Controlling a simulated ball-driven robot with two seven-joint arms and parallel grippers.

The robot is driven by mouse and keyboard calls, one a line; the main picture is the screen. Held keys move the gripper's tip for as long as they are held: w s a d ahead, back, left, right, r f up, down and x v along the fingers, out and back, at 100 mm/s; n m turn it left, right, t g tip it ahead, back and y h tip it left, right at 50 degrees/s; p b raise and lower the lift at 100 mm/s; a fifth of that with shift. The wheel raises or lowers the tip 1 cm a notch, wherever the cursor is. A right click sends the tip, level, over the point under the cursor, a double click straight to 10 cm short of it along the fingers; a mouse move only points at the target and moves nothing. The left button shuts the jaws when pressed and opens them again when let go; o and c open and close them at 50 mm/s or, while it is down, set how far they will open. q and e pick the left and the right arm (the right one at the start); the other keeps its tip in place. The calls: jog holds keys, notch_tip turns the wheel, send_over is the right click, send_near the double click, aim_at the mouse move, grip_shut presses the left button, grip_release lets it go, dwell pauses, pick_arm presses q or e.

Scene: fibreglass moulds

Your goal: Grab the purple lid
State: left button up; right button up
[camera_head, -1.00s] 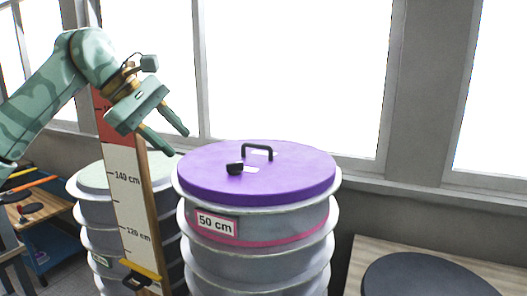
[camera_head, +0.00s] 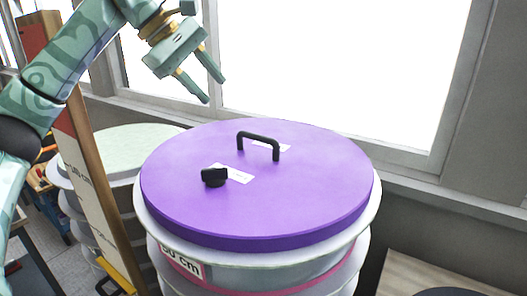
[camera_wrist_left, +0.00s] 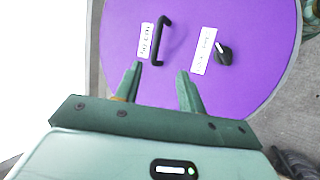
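The purple lid (camera_head: 300,205) is a round disc lying on top of a grey ribbed drum. It has a black bar handle (camera_head: 258,143) and a black knob (camera_head: 214,176), each beside a small white label. My left gripper (camera_head: 214,92) is open and empty, above and behind the lid in the head view. In the left wrist view the lid (camera_wrist_left: 250,30) fills the upper middle, and the two open fingers (camera_wrist_left: 160,75) point at it, with the handle (camera_wrist_left: 162,40) just past the left finger. My right gripper is not in view.
A second drum with a pale green top (camera_head: 115,148) stands at the left behind a wooden measuring post (camera_head: 95,190). A window sill (camera_head: 440,195) runs behind the lid. A wooden surface with a dark round top (camera_head: 445,292) is at the lower right.

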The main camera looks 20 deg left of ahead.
pick_arm(q)
send_near(255, 136)
notch_tip(255, 136, down, 2)
jog(key=d, duration=0.1)
jog(key=x, duration=0.3)
jog(key=w+x, duration=0.1)
jog(key=x, duration=0.2)
jog(key=shift+w, duration=0.3)
jog(key=shift+s, duration=0.15)
jog(key=shift+c, duration=0.3)
grip_shut()
dwell(0.6)
